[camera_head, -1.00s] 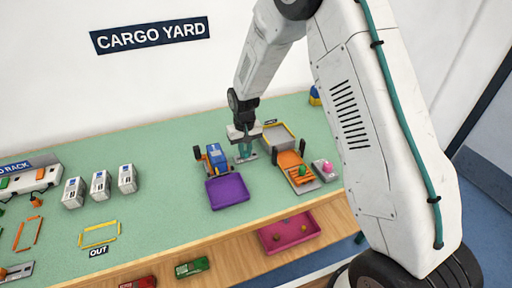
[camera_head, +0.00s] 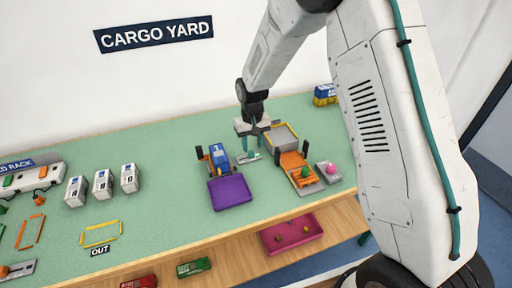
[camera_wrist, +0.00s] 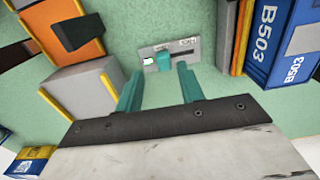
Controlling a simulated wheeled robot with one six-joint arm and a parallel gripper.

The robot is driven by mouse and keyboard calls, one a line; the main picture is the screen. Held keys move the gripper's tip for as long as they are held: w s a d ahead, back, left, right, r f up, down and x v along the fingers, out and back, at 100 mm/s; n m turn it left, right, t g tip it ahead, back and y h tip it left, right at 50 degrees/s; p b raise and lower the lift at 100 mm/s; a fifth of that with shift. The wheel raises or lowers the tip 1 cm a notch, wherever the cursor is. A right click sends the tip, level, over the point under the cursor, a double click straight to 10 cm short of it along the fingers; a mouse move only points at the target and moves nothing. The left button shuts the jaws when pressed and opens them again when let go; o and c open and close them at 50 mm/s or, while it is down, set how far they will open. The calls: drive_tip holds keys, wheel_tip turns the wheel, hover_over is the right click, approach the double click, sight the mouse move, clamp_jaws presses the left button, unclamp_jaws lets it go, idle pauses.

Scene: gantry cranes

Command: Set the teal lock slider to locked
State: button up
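The lock slider is a small grey plate (camera_wrist: 180,50) with a dark slot, lying on the green table. It also shows in the head view (camera_head: 246,159). Its teal knob (camera_wrist: 164,61) stands near the left end of the slot in the wrist view, beside a small white and green mark. The small lettering on the plate is too blurred to read surely. My gripper (camera_wrist: 160,70) is open, its teal fingers pointing at the plate, one on each side of the knob in the picture. I cannot tell whether either finger touches it. In the head view my gripper (camera_head: 253,150) is over the plate.
A blue crane (camera_head: 217,155) with a purple tray (camera_head: 230,192) stands left of my gripper. An orange crane (camera_head: 296,168) and a grey yellow-edged bin (camera_head: 283,137) stand close on the right.

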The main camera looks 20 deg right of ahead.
drive_tip(key=r, duration=0.5)
drive_tip(key=shift+d+r, duration=0.1)
drive_tip(key=shift+d, duration=0.1)
drive_tip(key=s+d+r, duration=0.2)
drive_tip(key=s+r, duration=0.5)
drive_tip(key=s, duration=0.5)
drive_tip(key=s+d+r+t, duration=0.1)
drive_tip(key=s+d+r, duration=0.2)
drive_tip(key=s+r, duration=0.4)
drive_tip(key=s+d+r+m, duration=0.1)
drive_tip(key=s+r, duration=0.6)
drive_tip(key=s, duration=1.2)
drive_tip(key=shift+s+d+r, duration=0.15)
drive_tip(key=shift+d+r, duration=0.25)
drive_tip(key=shift+d, duration=0.45)
idle(0.5)
